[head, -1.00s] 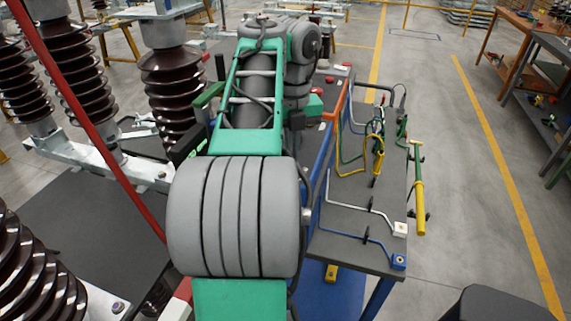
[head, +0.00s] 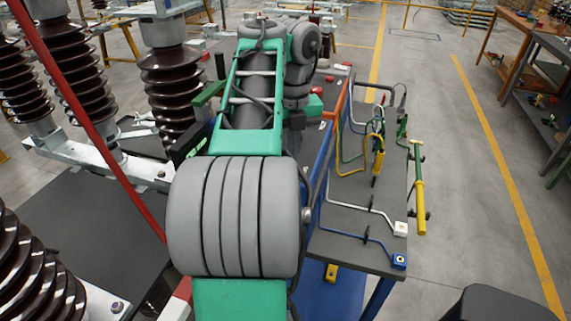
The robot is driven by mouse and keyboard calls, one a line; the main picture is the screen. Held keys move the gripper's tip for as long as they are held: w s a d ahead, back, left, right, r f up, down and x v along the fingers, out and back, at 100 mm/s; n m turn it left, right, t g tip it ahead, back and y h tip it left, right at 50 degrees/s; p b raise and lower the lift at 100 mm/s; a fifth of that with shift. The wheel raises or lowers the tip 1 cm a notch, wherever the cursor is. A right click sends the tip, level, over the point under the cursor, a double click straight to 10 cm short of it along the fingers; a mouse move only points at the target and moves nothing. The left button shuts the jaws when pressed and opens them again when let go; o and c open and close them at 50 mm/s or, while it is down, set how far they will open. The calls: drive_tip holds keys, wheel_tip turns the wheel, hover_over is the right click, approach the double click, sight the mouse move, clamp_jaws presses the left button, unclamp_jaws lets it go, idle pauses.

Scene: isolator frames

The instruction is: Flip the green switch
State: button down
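Several coloured bent levers stand on the grey table to the right of my arm. A small green upright part (head: 402,128) shows near the table's far right edge, and a thin green bent rod (head: 342,145) shows closer to my arm. I cannot tell which green part is the switch, or its position. My arm reaches forward over the table's left side and its wrist bends down. A dark part at the wrist's lower end seems to be my gripper (head: 295,119). Its fingers are hidden behind my arm, so its opening and any contact do not show.
The grey table (head: 335,248) carries a yellow lever (head: 379,160), a white lever (head: 365,208) and a blue lever (head: 370,240). A yellow-handled bar (head: 420,205) runs along its right edge. Brown ribbed insulators (head: 168,90) and a red pole (head: 90,125) stand left. Floor on the right is open.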

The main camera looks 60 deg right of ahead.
drive_tip(key=shift+f+b, duration=0.85)
idle(0.3)
wheel_tip(320, 180, up, 7)
drive_tip(key=p, duration=0.7)
drive_tip(key=shift+r, duration=0.1)
